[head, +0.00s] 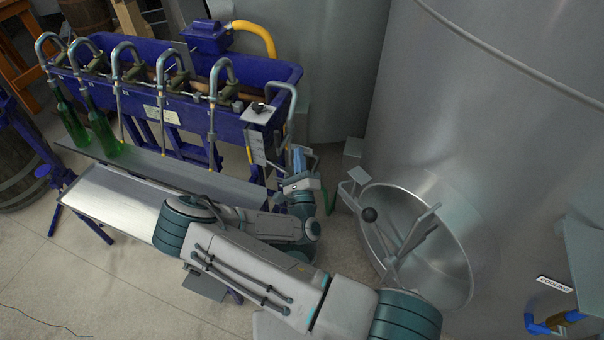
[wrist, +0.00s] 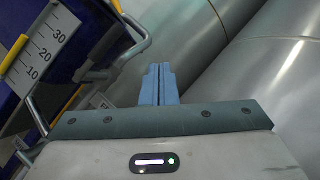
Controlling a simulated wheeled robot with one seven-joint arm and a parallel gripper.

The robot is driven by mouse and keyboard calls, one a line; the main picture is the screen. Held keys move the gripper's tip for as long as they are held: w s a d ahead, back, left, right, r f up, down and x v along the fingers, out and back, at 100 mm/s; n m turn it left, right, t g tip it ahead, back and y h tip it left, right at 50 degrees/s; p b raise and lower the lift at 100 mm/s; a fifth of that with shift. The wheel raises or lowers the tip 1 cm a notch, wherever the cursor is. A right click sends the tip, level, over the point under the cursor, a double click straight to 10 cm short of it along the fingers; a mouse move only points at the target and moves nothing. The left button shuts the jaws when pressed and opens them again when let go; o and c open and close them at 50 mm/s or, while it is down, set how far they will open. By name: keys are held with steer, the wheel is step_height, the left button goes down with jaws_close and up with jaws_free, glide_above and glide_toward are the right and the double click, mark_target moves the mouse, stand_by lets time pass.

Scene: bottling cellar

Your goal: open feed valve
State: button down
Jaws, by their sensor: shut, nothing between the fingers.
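My gripper (head: 299,158) is at the right end of the blue bottle filler (head: 285,85), beside the tall steel tank. Its blue fingers are together and empty in the wrist view (wrist: 160,82). A small black part (head: 258,107) sits on a pale plate on the filler's right end, above and left of my gripper. It may be the feed valve's handle, but it is too small to be sure. A bent metal pipe (head: 291,100) comes down at that end; a pipe (wrist: 139,45) also shows left of my fingers in the wrist view.
A level scale (wrist: 42,48) is at upper left in the wrist view. The steel tank (head: 480,130) with its round hatch (head: 440,260) stands right of my arm. Two green bottles (head: 100,128) stand at the filler's left. A pipe by the "COOLING" label (head: 555,284) is far right.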

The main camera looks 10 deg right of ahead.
steer(key=s+b, duration=0.1)
steer(key=s, duration=0.5)
steer(key=shift+s, duration=0.25)
